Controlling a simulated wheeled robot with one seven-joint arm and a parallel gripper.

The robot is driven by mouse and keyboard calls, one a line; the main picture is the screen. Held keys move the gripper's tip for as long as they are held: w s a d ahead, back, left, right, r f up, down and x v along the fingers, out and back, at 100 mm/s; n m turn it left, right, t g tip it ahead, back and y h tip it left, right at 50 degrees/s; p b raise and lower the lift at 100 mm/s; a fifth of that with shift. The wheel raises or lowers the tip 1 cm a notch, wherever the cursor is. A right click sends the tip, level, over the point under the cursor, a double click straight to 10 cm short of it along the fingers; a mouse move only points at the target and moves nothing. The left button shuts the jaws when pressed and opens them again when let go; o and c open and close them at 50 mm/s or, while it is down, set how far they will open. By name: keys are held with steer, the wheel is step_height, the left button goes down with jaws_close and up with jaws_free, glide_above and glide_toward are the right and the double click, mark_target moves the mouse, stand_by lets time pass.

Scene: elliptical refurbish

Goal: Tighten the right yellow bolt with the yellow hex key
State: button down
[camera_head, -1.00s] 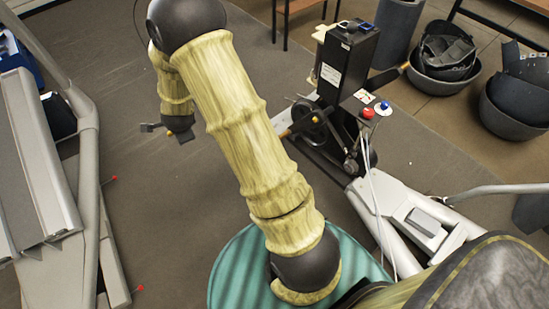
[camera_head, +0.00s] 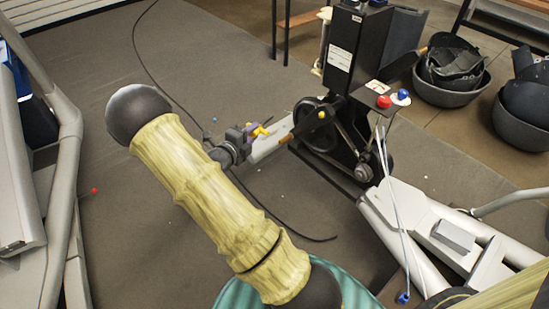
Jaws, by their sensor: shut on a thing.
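My gripper (camera_head: 243,136) is at the end of my bamboo-textured arm, left of the machine's black wheel. It appears shut on a small yellow piece, which looks like the yellow hex key (camera_head: 264,131); the fingertips are small and partly hidden. A small purple part shows beside it. A yellow bolt (camera_head: 321,115) sits on the wheel side of the black machine (camera_head: 318,130), right of my gripper and apart from it. I cannot tell whether another yellow bolt is hidden behind my gripper.
A red button (camera_head: 384,102) and a blue one (camera_head: 402,95) are on the machine's right side. Dark tubs (camera_head: 453,88) stand at the back right. A black cable (camera_head: 262,208) lies on the floor. Grey frames (camera_head: 66,150) rise on the left.

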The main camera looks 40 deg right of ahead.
steer(key=s+d+f+m+g+h+b, duration=0.2)
steer(key=s+d+m+g+h+b, duration=0.1)
steer(key=s+d+g+b, duration=0.1)
steer(key=s+b, duration=0.1)
steer(key=s, duration=0.1)
steer(key=shift+s+m+g, duration=0.3)
steer(key=shift+g, duration=0.1)
steer(key=shift+d, duration=0.15)
steer(key=d+b, duration=0.1)
steer(key=d, duration=0.6)
steer(key=shift+w+d, duration=0.15)
steer(key=shift+w, duration=0.2)
stand_by(0.4)
steer(key=n+p, duration=1.1)
steer(key=n, duration=0.5)
stand_by(0.9)
